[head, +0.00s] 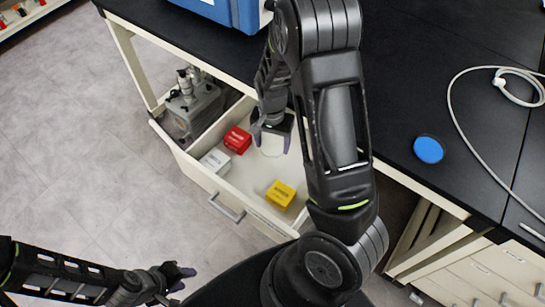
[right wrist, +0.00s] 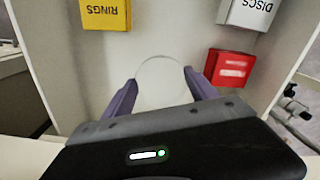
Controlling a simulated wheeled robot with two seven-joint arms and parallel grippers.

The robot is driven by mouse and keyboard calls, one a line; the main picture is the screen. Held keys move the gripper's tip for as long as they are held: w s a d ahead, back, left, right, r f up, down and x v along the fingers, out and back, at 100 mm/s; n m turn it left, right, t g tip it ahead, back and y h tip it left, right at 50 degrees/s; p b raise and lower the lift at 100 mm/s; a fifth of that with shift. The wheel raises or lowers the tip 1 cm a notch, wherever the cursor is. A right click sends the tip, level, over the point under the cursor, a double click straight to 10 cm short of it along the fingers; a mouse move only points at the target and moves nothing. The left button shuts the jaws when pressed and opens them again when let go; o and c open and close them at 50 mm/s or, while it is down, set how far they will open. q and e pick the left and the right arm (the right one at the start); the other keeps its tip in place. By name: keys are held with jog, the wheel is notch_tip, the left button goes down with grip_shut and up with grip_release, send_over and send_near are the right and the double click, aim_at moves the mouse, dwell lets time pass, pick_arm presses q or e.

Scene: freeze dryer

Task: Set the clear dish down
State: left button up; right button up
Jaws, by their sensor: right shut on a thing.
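The clear dish (right wrist: 161,72) is a round, see-through disc between the purple fingers of my right gripper (right wrist: 160,90) in the right wrist view. The fingers are shut on its near sides. In the head view the right gripper (head: 271,137) is inside the open white drawer (head: 236,191), and the dish (head: 271,149) shows faintly below it. I cannot tell whether the dish touches the drawer floor. My left gripper (head: 180,274) is at the lower left, away from the drawer; its finger opening is not clear.
The drawer holds a red box (head: 237,139), a white DISCS box (head: 215,161) and a yellow RINGS box (head: 280,195). The floor between the boxes is mostly bare. A blue disc (head: 429,149) and cable (head: 462,133) lie on the black bench.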

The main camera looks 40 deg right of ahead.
aim_at(272, 148)
jog(key=shift+f, duration=1.8)
jog(key=shift+f+b, duration=0.3)
jog(key=shift+f, duration=1.6)
jog(key=shift+f, duration=0.2)
jog(key=o, duration=1.7)
jog(key=shift+c, duration=0.2)
